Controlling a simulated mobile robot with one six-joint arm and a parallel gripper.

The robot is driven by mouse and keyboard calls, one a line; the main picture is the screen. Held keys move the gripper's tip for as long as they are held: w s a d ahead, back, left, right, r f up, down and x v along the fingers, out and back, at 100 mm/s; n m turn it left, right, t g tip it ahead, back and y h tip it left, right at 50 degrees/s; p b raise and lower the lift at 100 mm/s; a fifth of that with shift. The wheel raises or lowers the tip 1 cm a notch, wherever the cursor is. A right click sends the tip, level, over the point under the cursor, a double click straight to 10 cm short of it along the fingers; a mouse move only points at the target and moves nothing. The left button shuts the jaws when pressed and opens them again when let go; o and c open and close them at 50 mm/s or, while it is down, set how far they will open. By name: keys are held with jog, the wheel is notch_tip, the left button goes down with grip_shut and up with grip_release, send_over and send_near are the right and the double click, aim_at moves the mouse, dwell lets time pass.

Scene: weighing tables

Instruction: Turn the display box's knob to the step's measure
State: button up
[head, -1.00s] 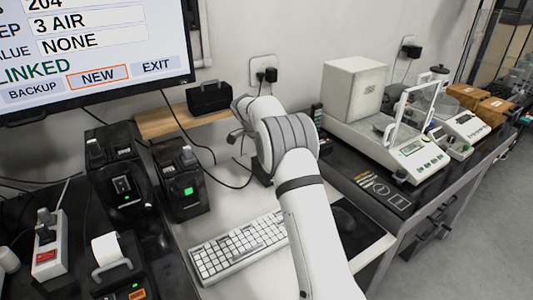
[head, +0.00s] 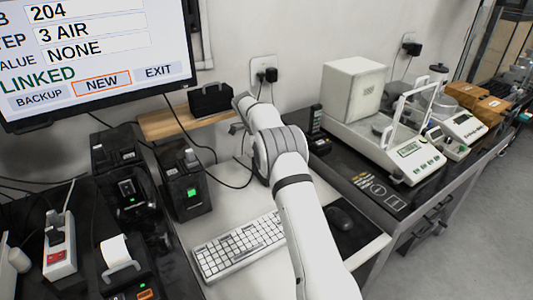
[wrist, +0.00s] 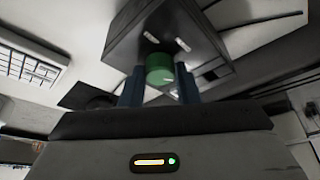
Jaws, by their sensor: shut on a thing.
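In the wrist view a dark grey box (wrist: 186,22) fills the upper middle, with a round green knob (wrist: 160,70) on the face toward me. The two dark blue fingers of my gripper (wrist: 160,82) stand on either side of the knob and are shut on it. The knob carries a small pale mark near its lower edge. The box's display does not show in the wrist view. In the head view my arm hides the gripper and the knob.
A monitor (head: 95,50) reads step "3 AIR", value "NONE", "LINKED". A keyboard (head: 240,247) and mouse (head: 341,218) lie on the desk. Black devices with green lights, one (head: 184,182) near the keyboard, stand at left. A balance (head: 395,150) stands on the right table.

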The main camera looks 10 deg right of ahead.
jog(key=shift+s+d+f, duration=0.15)
jog(key=shift+s+f, duration=0.05)
jog(key=o, duration=1)
jog(key=shift+r, duration=0.15)
jog(key=shift+c, duration=0.2)
jog(key=v, duration=0.7)
jog(key=shift+r+p, duration=0.35)
jog(key=shift+p, duration=0.05)
jog(key=shift+w, duration=0.1)
